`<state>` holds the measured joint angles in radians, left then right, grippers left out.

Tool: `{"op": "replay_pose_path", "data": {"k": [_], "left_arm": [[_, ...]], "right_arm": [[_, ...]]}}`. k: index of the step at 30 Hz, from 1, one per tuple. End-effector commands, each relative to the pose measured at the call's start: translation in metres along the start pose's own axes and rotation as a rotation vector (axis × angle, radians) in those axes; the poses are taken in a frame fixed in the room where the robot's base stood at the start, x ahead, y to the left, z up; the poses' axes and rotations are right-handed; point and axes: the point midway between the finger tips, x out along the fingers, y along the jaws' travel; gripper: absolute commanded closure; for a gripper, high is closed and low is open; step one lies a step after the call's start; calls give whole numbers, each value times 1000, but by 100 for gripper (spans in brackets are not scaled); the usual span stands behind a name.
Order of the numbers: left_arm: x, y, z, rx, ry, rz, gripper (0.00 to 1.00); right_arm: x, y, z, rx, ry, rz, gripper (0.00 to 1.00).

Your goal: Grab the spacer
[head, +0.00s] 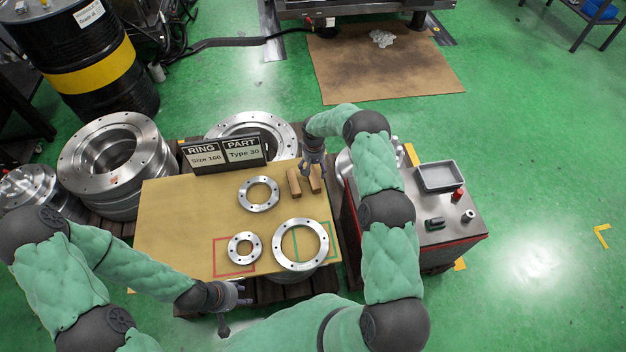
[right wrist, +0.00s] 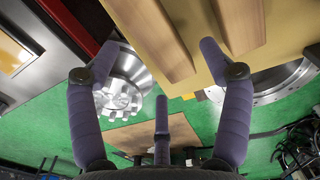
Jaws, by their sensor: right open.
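Two wooden blocks, likely the spacers, lie side by side at the right edge of the tan work board: a left block (head: 293,182) and a right block (head: 315,184), partly covered by my right gripper. My right gripper (head: 313,171) is open at the blocks. In the right wrist view one block (right wrist: 152,38) lies ahead between the spread fingers (right wrist: 158,58); the other block (right wrist: 241,22) lies by the right finger. Contact cannot be told. My left gripper (head: 236,305) is at the board's front edge, away from the blocks; its fingers look spread and empty.
The board (head: 170,215) carries flanged rings (head: 259,194), (head: 243,248), (head: 301,244) and red and green outlines. A sign (head: 225,154) stands at its back. A metal cart (head: 430,235) with a grey tray (head: 440,176) and small parts stands close right. Large flanges (head: 115,150) are stacked left.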

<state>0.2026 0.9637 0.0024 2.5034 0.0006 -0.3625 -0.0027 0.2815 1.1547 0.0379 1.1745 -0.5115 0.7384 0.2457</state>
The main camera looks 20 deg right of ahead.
Motion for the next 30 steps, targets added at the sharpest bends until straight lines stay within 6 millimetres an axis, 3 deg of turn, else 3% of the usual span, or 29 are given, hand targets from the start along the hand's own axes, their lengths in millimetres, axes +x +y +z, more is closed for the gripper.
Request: {"op": "replay_pose_path", "data": {"k": [6, 15, 17, 22, 30], "left_arm": [[12, -4, 0, 0, 0, 0, 60], [13, -5, 0, 0, 0, 0, 60], [13, -5, 0, 0, 0, 0, 60], [13, -5, 0, 0, 0, 0, 60], [13, -5, 0, 0, 0, 0, 60]], "right_arm": [[35, 2, 4, -1, -3, -1, 21], [41, 2, 4, -1, -2, 0, 21], [41, 2, 4, -1, -2, 0, 35], [41, 2, 4, -1, -2, -1, 83], [41, 2, 4, -1, -2, -1, 84]]}}
